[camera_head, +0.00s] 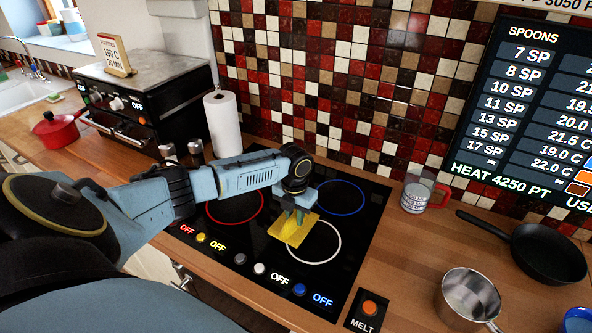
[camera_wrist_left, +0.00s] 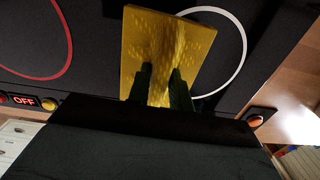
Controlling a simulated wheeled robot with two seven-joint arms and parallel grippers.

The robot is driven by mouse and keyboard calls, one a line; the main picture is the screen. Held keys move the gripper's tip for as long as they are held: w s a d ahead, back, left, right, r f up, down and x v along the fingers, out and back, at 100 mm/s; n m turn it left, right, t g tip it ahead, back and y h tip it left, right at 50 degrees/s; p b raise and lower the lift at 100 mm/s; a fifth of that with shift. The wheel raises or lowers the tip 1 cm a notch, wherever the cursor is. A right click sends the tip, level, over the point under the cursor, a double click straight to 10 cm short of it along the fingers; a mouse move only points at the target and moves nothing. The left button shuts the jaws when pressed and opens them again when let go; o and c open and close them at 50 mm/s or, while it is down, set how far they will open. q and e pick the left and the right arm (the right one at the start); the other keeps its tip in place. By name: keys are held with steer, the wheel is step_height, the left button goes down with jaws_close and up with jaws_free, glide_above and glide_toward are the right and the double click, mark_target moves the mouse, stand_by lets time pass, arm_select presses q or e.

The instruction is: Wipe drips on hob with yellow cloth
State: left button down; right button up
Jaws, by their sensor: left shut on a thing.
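The yellow cloth (camera_head: 293,229) is at the black hob, overlapping the left part of the white ring in the head view. My left gripper (camera_head: 298,212) is shut on it from above. In the left wrist view the cloth (camera_wrist_left: 197,62) is pinched into a ridge between the two dark fingers (camera_wrist_left: 160,82), with its flat part spread around them. The hob (camera_head: 350,268) has red, blue and white rings. I cannot make out any drips on it; the cloth and arm hide part of the surface. My right gripper is not in view.
A paper towel roll (camera_head: 222,125) and two small shakers stand behind the hob. A red-handled measuring cup (camera_head: 415,194), a steel pot (camera_head: 468,300) and a black pan (camera_head: 545,252) stand to the right. Coloured knobs (camera_head: 260,268) line the hob's front edge.

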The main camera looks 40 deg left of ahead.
arm_select(q)
step_height(320, 180, up, 3)
steer(key=shift+f+p, duration=0.1)
steer(key=shift+p, duration=0.95)
steer(key=shift+r, duration=1.05)
